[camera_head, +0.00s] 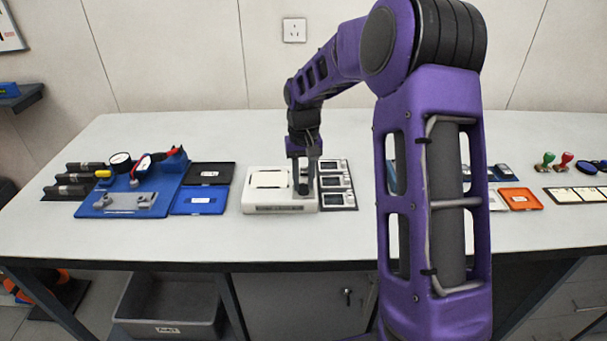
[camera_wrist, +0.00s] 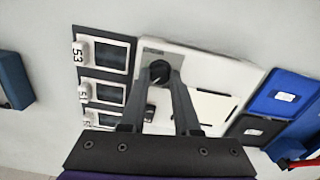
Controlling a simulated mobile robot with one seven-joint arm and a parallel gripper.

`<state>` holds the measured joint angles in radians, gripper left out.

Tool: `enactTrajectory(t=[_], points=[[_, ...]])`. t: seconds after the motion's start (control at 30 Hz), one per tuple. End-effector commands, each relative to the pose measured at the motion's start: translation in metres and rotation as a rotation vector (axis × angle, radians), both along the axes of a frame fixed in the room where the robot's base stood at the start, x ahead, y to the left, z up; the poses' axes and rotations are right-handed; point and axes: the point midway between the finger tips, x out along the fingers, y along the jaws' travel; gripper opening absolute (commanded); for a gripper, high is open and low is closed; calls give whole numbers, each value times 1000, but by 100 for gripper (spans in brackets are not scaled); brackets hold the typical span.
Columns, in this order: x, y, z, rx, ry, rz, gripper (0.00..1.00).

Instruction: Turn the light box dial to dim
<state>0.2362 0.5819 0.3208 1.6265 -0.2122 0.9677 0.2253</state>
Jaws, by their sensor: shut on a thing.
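The light box (camera_head: 272,204) is a white unit with a pale panel (camera_head: 268,179) on the table's middle. In the wrist view its white casing (camera_wrist: 222,70) and panel (camera_wrist: 208,107) lie to the right of my fingers. The dial (camera_wrist: 159,69) is a dark round knob on a grey strip of the box. My gripper (camera_wrist: 160,82) points down over it, with its fingertips closed on the dial's two sides. In the head view my gripper (camera_head: 304,188) stands at the box's right side and hides the dial. I cannot read the dial's setting.
A dark rack of small screen modules (camera_head: 336,185) stands close to the right of the box. Black and blue trays (camera_head: 199,201) and a blue fixture board (camera_head: 130,195) lie to the left. An orange tray (camera_head: 521,199) and stamps are farther right. The front table strip is clear.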

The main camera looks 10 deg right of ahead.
Motion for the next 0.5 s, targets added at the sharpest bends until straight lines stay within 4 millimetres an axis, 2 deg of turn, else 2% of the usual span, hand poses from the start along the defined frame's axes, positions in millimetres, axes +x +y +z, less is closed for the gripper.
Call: enactTrajectory(t=[0.5], points=[[0,0,2,0,1,456,0]])
